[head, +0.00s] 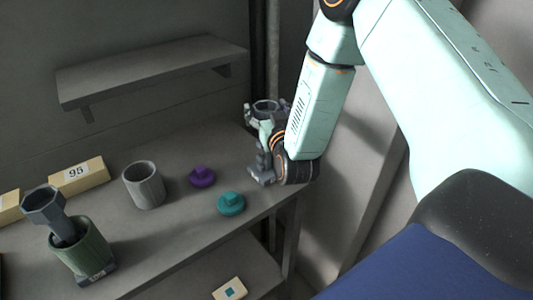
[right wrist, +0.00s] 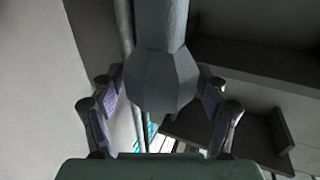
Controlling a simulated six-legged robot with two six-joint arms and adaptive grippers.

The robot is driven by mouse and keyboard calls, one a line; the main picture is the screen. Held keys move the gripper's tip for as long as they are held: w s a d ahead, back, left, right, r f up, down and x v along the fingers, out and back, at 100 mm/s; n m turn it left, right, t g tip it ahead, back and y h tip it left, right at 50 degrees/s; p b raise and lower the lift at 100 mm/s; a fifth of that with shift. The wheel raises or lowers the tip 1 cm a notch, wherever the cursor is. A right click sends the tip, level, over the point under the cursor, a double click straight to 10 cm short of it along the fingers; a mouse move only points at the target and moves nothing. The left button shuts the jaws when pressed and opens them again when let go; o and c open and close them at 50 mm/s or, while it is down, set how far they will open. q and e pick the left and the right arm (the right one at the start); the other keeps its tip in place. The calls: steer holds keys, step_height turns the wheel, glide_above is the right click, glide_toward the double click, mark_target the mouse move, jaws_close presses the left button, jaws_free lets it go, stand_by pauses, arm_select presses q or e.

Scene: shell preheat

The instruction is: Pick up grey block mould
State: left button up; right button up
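A grey faceted mould (head: 265,106) with a hollow top shows at the back right of the table, between the fingers of my right gripper (head: 267,120). In the right wrist view the grey mould (right wrist: 163,80) has a wide faceted part and a narrower stem running to the top edge. The purple-padded fingers of my right gripper (right wrist: 160,100) stand on either side of it, with narrow gaps showing, so it looks open around the mould. The mould's underside is partly hidden in the head view. My left gripper is not in view.
A blue-grey faceted piece (head: 45,204) leans in a green cup (head: 84,252). A ribbed grey cup (head: 144,187), a purple knobbed piece (head: 202,177), a teal one (head: 231,203) and a block labelled 95 (head: 78,176) stand on the table (head: 168,228). A wall shelf (head: 145,72) overhangs behind.

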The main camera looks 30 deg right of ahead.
steer(key=shift+w+f, duration=0.1)
steer(key=c, duration=0.9)
jaws_close()
steer(key=shift+r, duration=0.2)
steer(key=shift+r, duration=0.1)
